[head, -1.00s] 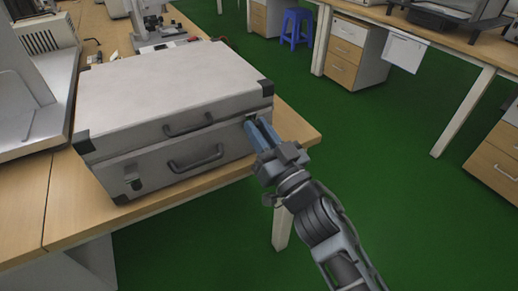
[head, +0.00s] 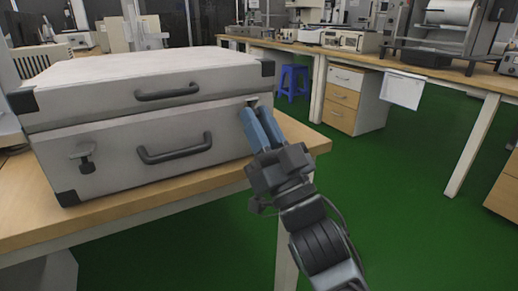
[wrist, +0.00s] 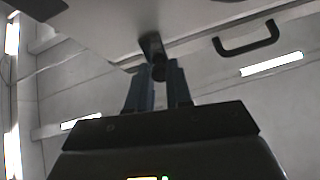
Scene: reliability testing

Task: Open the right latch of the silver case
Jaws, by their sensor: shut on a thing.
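The silver case (head: 105,130) lies closed on the wooden table, its front facing me. It has two dark handles, and the left latch (head: 84,157) shows on its front. My gripper (head: 256,112) is at the right end of the front, its blue fingers hiding most of the right latch (head: 252,102). In the wrist view, the dark right latch (wrist: 152,45) shows at the fingertips (wrist: 158,72), with its lower end between them. The fingers are shut on it. The case handle (wrist: 246,40) is to the right in that view.
The wooden table (head: 170,204) ends just right of the case, and the green floor (head: 400,180) is open beyond it. A blue stool (head: 294,80) and a bench with drawers (head: 345,98) stand behind.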

